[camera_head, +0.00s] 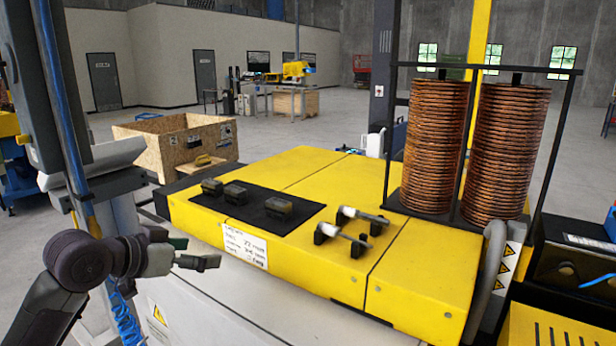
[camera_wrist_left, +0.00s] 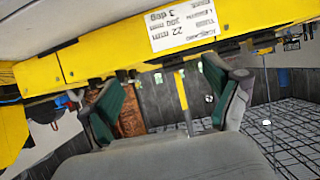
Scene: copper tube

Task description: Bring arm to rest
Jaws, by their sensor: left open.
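My left gripper (camera_head: 200,253) is at the left of the head view, in front of the yellow machine (camera_head: 400,268) and short of its front edge. Its fingers are apart with nothing between them. In the left wrist view the two green-padded fingers (camera_wrist_left: 165,98) stand wide apart and empty, and the machine's edge with its white label (camera_wrist_left: 182,25) runs across the top. My left arm (camera_head: 85,262) comes in bent from the lower left. My right gripper does not show in either view.
A black mat (camera_head: 258,208) with several small dark blocks lies on the machine. Two metal pieces on black holders (camera_head: 345,232) stand beside it. Copper coils (camera_head: 435,145) rise at the right in a black frame. A wooden crate (camera_head: 180,147) stands behind left.

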